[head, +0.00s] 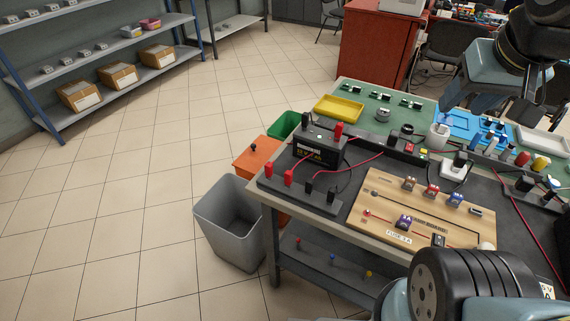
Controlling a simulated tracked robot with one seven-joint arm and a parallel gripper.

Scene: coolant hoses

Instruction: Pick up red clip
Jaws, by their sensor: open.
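Two upright red clip-like pieces stand on a dark strip at the table's front left: a left one (269,168) and a right one (288,177). I cannot tell which is the task's red clip. Another red piece (338,129) sits on top of the black battery-like box (316,148). My gripper (475,100) is at the upper right, above the back right of the table, well away from these red pieces. It is open; its fingertips are hard to make out and I see nothing held.
A wooden fuse board (380,206) lies mid-table, with red wires nearby. A yellow tray (338,107) and a blue tray (456,121) are at the back. A grey bin (232,225) and an orange box (257,158) stand left of the table. The tiled floor is clear.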

